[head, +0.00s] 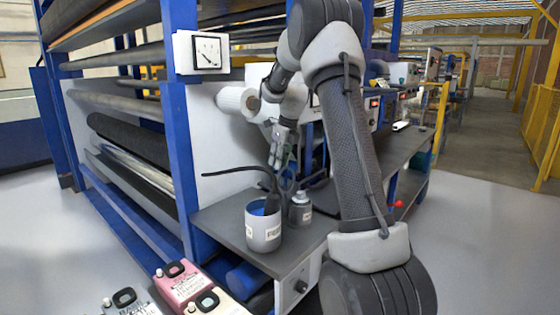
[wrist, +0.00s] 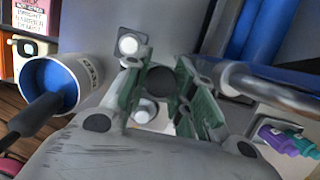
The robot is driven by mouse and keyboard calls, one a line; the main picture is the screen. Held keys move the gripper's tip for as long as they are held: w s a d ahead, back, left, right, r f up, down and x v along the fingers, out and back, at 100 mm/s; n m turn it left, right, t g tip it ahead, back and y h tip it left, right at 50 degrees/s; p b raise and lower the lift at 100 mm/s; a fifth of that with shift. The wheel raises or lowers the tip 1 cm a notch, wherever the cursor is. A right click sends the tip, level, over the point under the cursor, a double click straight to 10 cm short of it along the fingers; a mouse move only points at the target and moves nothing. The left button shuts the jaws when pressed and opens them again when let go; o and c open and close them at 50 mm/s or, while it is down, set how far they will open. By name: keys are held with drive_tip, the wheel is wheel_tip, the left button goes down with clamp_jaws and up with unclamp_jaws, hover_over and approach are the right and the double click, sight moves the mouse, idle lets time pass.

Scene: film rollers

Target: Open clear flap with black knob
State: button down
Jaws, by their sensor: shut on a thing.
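My gripper (head: 278,150) is above the back of the grey worktable in the head view, pointing down. In the wrist view my gripper (wrist: 170,100) has its green-padded fingers closed around a dark round thing that looks like the black knob (wrist: 160,78). Small white round parts show just above and below it. The clear flap cannot be made out in either view. The knob is hidden in the head view.
A grey cup (head: 263,232) with blue inside and a black handle sticking out stands on the worktable (head: 215,222), beside a grey bottle (head: 300,210). A blue roller rack (head: 178,150) stands left. Pink and cream boxes (head: 180,283) are at the front. A metal pipe (wrist: 270,88) runs right of my fingers.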

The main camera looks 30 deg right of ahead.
drive_tip(key=c, duration=1.2)
unclamp_jaws()
drive_tip(key=shift+o, duration=0.2)
